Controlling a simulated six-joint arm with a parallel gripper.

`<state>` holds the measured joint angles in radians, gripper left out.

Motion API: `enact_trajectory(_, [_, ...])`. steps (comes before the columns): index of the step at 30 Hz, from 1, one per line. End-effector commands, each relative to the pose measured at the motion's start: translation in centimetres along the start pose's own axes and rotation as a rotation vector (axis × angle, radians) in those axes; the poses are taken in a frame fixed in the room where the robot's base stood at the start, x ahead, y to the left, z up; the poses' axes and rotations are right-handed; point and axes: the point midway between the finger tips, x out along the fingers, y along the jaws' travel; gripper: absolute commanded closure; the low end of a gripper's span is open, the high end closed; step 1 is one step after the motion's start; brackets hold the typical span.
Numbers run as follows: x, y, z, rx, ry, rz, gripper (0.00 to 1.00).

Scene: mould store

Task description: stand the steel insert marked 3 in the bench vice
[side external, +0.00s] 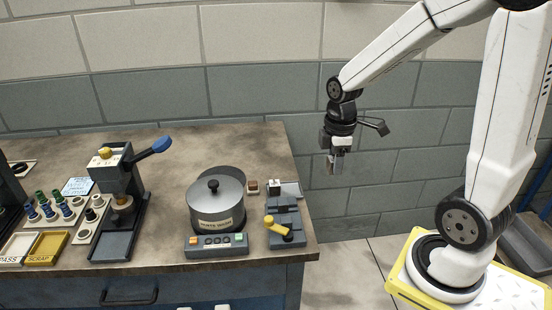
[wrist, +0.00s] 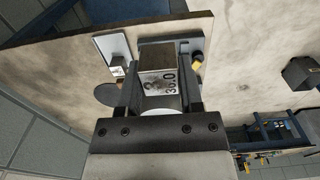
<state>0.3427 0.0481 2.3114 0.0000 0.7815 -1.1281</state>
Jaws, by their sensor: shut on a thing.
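My gripper (side external: 337,165) is shut on a steel block, the insert (wrist: 158,82), held in the air. In the wrist view the block sits between the two fingers. Its face carries a large dark mark, too blurred to read surely, and smaller figures ending in ".0". In the side view the block is small and partly hidden by the fingers. The bench vice (side external: 285,232), grey with a yellow handle, stands at the bench's right end. In the side view my gripper is up and right of it. In the wrist view the vice (wrist: 190,45) shows behind the held block, apart from it.
A light plate (wrist: 112,45) with a small block on it lies beside the vice. A brown block (side external: 253,187) and a lidded round pot (side external: 216,200) stand left of the vice. A button box (side external: 216,245) is in front. A lever press (side external: 120,190) stands farther left.

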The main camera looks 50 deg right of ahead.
Motion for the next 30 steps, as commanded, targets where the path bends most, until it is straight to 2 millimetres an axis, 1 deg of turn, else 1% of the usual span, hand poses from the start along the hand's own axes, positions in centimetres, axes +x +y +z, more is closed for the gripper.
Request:
enact_trajectory(11, [-0.1,0.0,-0.1,0.0,0.0,0.001,1.0])
enact_trajectory(14, [0.0,0.1,-0.4,-0.002,0.0,0.0,1.0])
enact_trajectory(17, [0.3,0.2,-1.2,-0.003,0.0,0.0,1.0])
enact_trajectory(20, [0.8,0.2,-2.5,-0.005,-0.001,-0.002,1.0])
enact_trajectory(30, [3.5,-0.1,-8.9,-0.006,-0.001,-0.001,1.0])
